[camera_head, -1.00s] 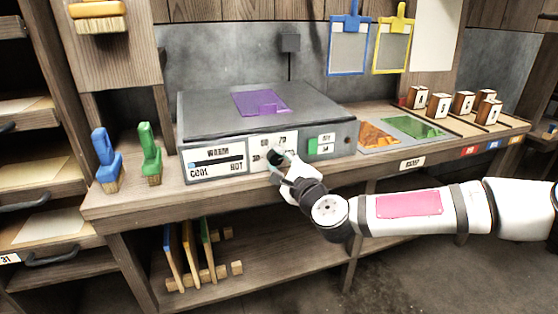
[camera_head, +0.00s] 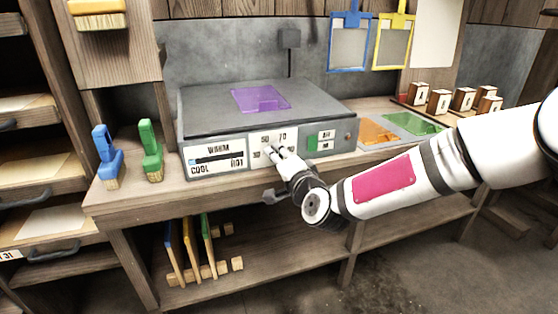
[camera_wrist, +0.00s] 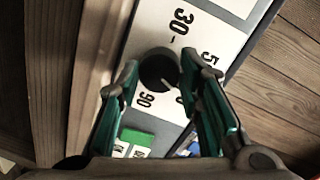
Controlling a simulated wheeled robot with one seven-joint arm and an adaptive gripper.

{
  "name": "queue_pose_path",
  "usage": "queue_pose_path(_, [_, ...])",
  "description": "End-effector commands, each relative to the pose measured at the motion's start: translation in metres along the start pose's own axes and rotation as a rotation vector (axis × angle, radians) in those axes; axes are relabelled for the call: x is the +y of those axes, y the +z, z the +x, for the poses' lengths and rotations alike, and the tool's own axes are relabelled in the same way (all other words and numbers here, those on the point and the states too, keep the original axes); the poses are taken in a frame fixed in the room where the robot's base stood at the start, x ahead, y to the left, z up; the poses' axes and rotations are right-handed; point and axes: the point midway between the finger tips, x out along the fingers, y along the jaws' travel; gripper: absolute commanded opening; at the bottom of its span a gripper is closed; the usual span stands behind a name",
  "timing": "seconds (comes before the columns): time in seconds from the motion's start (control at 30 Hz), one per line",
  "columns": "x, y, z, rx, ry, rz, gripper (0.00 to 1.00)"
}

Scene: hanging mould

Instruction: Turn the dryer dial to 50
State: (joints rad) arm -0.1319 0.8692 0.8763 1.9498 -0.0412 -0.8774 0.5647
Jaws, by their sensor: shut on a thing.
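The grey dryer (camera_head: 225,115) stands on the workbench with a white dial panel (camera_head: 257,139) at the middle of its front. The numbers 30, 50 and 70 show around my gripper (camera_head: 276,150) in the head view, which hides the dial there. In the wrist view, the round black dial (camera_wrist: 156,70) lies between the fingertips of my gripper (camera_wrist: 160,66), with 30, part of 50 and 90 printed around it. My gripper is shut on the dial. I cannot tell clearly which number the dial's pointer faces.
A warm/cool/hot panel (camera_head: 216,160) is left of the dial, and a green switch (camera_head: 312,145) is right of it. A purple sheet (camera_head: 260,98) lies on the dryer. Blue (camera_head: 108,152) and green (camera_head: 150,150) brushes stand at left. Wooden blocks (camera_head: 463,98) stand at right.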

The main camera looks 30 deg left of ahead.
Motion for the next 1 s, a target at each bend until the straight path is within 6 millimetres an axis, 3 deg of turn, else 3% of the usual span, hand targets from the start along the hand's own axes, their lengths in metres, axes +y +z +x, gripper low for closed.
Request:
queue_pose_path(0.6, [0.0013,0.0035,0.0004,0.045,0.042,-0.575,0.05])
queue_pose_path(1.0, [0.0018,0.0035,0.0002,0.064,0.064,-0.825,0.05])
